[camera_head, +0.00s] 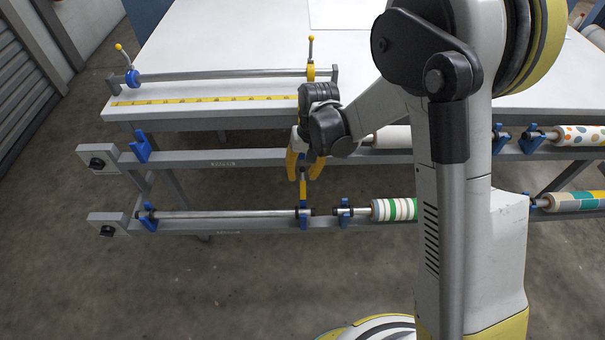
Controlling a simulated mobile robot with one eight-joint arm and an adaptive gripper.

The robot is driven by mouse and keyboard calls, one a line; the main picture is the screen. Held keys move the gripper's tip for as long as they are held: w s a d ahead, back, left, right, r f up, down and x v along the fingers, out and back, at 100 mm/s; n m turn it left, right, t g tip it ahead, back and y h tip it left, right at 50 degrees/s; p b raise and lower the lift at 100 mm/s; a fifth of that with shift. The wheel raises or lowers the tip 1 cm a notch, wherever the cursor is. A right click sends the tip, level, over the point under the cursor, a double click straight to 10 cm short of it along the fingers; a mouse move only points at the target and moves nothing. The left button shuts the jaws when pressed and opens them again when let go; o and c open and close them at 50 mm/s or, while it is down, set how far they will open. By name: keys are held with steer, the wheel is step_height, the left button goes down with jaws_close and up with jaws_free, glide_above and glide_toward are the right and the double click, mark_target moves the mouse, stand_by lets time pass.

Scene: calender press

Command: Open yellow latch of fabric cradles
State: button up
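My gripper (304,172) points down over the lower rail in the head view. Its two yellow fingers are spread apart. A small upright yellow latch (303,190) with a dark tip shows between and just below the fingers. I cannot tell whether they touch it. The latch stands on a blue cradle (304,216) that holds the right end of a bare metal roller (220,214). Another blue cradle (148,218) holds the roller's left end. On the upper rail, a blue cradle (141,147) at the left looks empty. My gripper and wrist hide part of the upper rail.
A white table (220,45) with a yellow ruler strip (200,99) and a bar with yellow-knobbed levers (311,40) lies behind. A striped fabric roll (396,210) sits right of the latch. My arm hides the centre right. The floor in front is clear.

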mark_target(301, 185)
jaws_close()
steer(key=shift+s, duration=0.1)
steer(key=shift+s+r+t, duration=0.15)
steer(key=shift+s+t, duration=0.05)
steer(key=shift+t, duration=0.2)
steer(key=shift+s+r+t, duration=0.2)
steer(key=shift+s, duration=0.35)
steer(key=shift+s+r+t, duration=0.2)
steer(key=shift+s, duration=0.35)
steer(key=shift+w, duration=0.1)
